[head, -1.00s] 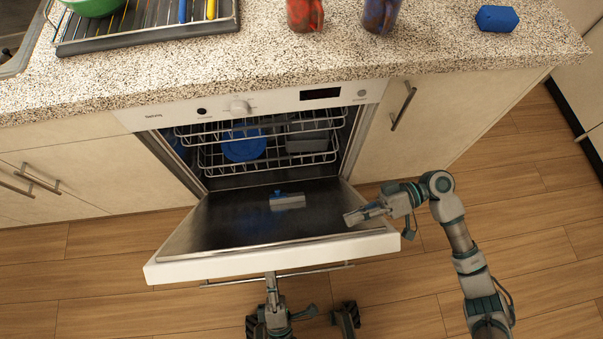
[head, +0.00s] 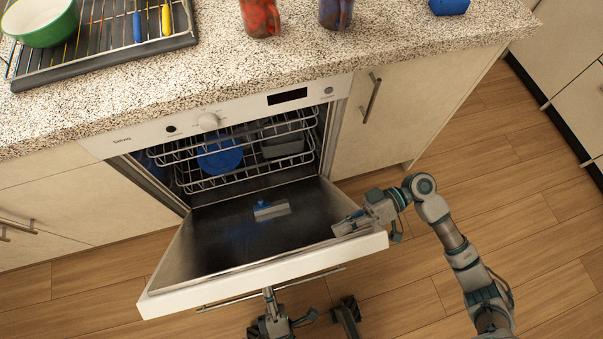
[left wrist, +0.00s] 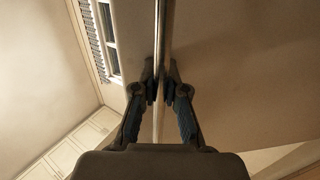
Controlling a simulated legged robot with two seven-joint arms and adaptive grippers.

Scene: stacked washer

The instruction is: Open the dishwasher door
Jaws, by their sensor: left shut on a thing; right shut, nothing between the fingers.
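The dishwasher door (head: 250,235) is swung down and out from the dishwasher front, its dark inner panel facing up. Its handle bar (head: 225,300) runs along the outer side and shows in the left wrist view (left wrist: 161,35). My left gripper (head: 268,292) is at the handle bar, partly hidden by the door. In the left wrist view its fingers (left wrist: 160,92) are shut around the bar. My right gripper (head: 342,227) is shut and empty, over the right part of the inner panel near its outer edge. I cannot tell whether it touches the panel.
Wire racks (head: 178,180) inside hold a blue dish (head: 220,157). The speckled counter (head: 300,55) above holds a drying rack (head: 100,65), a green bowl (head: 42,22), a red mug (head: 260,16) and a blue mug (head: 336,12). Wooden floor (head: 490,190) is clear at the right.

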